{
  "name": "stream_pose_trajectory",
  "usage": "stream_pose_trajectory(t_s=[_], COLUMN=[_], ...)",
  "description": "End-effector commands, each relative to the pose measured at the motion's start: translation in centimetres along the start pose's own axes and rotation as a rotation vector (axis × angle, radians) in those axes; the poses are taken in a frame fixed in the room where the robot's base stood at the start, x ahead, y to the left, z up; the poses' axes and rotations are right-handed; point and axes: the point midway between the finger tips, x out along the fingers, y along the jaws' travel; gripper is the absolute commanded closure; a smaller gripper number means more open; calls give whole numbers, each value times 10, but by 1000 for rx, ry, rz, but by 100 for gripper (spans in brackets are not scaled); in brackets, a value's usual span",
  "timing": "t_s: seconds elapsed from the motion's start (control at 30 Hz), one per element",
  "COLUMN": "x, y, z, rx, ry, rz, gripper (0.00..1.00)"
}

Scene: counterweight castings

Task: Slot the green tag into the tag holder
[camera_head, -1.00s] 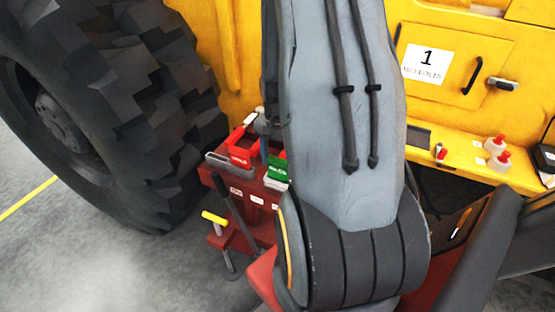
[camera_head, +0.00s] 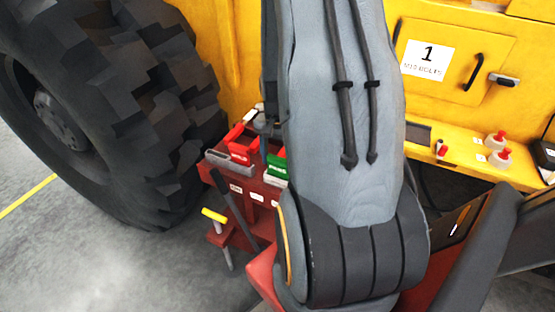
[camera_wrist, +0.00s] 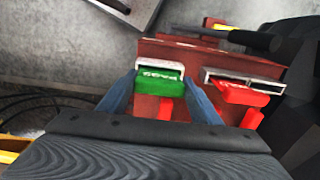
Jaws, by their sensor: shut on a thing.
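The green tag (camera_wrist: 161,85) is between the two blue fingers of my gripper (camera_wrist: 160,98), which is shut on it. A white-rimmed holder (camera_wrist: 148,67) surrounds the tag's far edge in the wrist view. The tag appears at the holder's mouth, but I cannot tell how deep it sits. In the head view the green tag (camera_head: 277,163) shows just left of my arm, above the white holder (camera_head: 274,181). My arm hides most of the gripper there.
A yellow-handled lever (camera_head: 213,215) and a large tyre (camera_head: 130,100) are at the left. A yellow machine body (camera_head: 455,110) stands behind.

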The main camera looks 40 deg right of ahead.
Motion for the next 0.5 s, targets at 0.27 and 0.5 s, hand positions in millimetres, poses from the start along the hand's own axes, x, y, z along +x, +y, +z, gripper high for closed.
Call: stream_pose_trajectory(t_s=[0.27,0.5], x=[2,5], y=[0,0], z=[0,0], rx=[0,0], ry=[0,0], rz=[0,0], gripper=[64,64])
